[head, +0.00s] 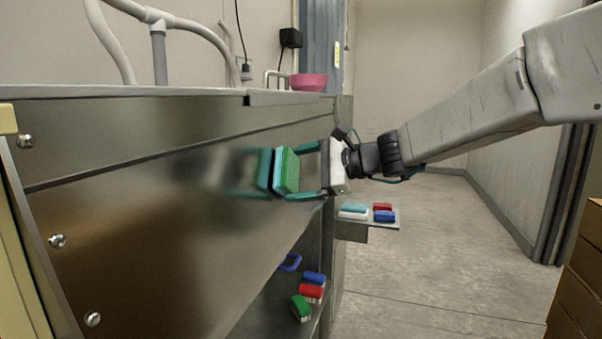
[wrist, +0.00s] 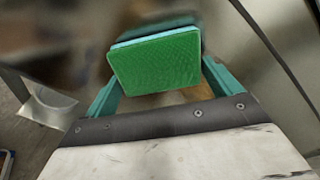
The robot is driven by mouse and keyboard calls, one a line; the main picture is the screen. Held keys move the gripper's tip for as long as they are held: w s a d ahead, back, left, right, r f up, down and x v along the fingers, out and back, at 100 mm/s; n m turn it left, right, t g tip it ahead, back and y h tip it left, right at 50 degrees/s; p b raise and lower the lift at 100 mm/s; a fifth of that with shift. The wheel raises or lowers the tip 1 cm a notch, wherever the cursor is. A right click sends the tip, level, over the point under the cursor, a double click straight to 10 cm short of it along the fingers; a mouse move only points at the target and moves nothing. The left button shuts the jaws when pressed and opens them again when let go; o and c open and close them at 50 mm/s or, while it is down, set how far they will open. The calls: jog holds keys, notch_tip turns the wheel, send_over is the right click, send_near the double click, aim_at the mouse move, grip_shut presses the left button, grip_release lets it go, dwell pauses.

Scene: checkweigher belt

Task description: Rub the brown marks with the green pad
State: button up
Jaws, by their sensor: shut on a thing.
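The green pad (head: 288,171) is upright between the teal fingers of my gripper (head: 300,172), which is shut on it. The pad is very close to the steel panel (head: 150,190), where a blurred reflection of it shows; I cannot tell whether they touch. In the wrist view the pad (wrist: 157,62) shows its textured green face and a light blue edge, between the two fingers (wrist: 160,88). No clear-edged brown marks stand out. The panel has a broad brownish tint at lower left, which may be reflection. Any surface behind the pad is hidden.
A small side shelf (head: 352,222) right of the panel holds teal-and-white, red and blue pads. Blue, red and green pads (head: 301,308) lie on a lower shelf. A pink bowl (head: 308,83) stands on the ledge above. Screw heads (head: 57,241) dot the panel's left edge.

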aim_at(302, 162)
jog(key=shift+a, duration=0.2)
jog(key=shift+w+d, duration=0.1)
jog(key=shift+w, duration=0.05)
jog(key=shift+w+d, duration=0.75)
jog(key=shift+w, duration=1.35)
jog(key=shift+w+d, duration=0.75)
jog(key=shift+w, duration=1.4)
jog(key=shift+w+d, duration=0.75)
jog(key=shift+w, duration=1.35)
jog(key=shift+s, duration=0.1)
